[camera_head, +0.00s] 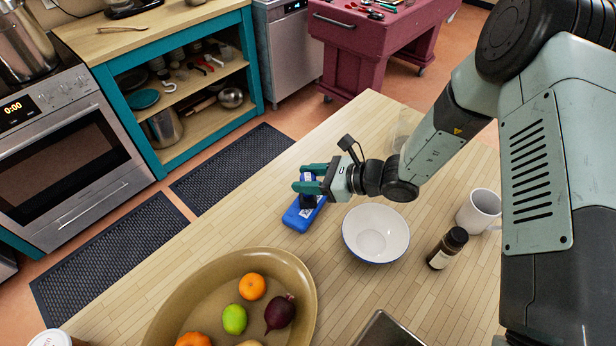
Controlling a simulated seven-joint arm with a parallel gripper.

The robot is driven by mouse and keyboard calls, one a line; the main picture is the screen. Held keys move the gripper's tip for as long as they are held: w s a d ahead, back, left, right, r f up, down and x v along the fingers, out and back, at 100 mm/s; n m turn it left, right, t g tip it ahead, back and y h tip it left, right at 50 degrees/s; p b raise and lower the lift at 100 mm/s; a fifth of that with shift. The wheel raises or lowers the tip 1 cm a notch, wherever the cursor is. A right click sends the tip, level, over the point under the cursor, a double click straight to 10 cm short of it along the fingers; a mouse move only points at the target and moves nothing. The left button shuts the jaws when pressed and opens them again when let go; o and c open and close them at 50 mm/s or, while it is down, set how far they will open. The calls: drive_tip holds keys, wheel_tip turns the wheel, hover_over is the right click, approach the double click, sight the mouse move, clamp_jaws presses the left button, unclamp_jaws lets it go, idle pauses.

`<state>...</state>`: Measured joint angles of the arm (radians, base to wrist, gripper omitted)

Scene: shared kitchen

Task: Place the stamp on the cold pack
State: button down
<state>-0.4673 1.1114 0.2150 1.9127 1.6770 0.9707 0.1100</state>
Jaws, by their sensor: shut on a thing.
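The cold pack (291,219) is a flat blue block with a pale label, lying on the wooden table left of the white bowl. My gripper (306,187) has green fingers and is directly over the cold pack in this view. It is shut on a small dark thing, the stamp (307,201), which shows between and below the fingers. The stamp overlaps the pack in the picture; I cannot tell whether it touches the pack or hangs just above it. The fingers hide part of both.
A white bowl (376,233) stands close to the right of the pack. A dark bottle (447,248) and a white mug (479,211) stand farther right. A large tan bowl (170,305) of fruit is in front. A clear glass (404,127) stands behind my arm. The table's far-left edge is near the pack.

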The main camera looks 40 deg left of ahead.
drive_tip(key=shift+f, duration=0.1)
drive_tip(key=c, duration=0.6)
unclamp_jaws()
drive_tip(key=shift+w+d+r, duration=0.1)
drive_tip(key=shift+d+r, duration=0.05)
drive_tip(key=shift+r, duration=0.1)
drive_tip(key=v, duration=1.1)
drive_tip(key=shift+w+d+r, duration=0.1)
drive_tip(key=shift+d, duration=0.15)
drive_tip(key=shift+r, duration=0.1)
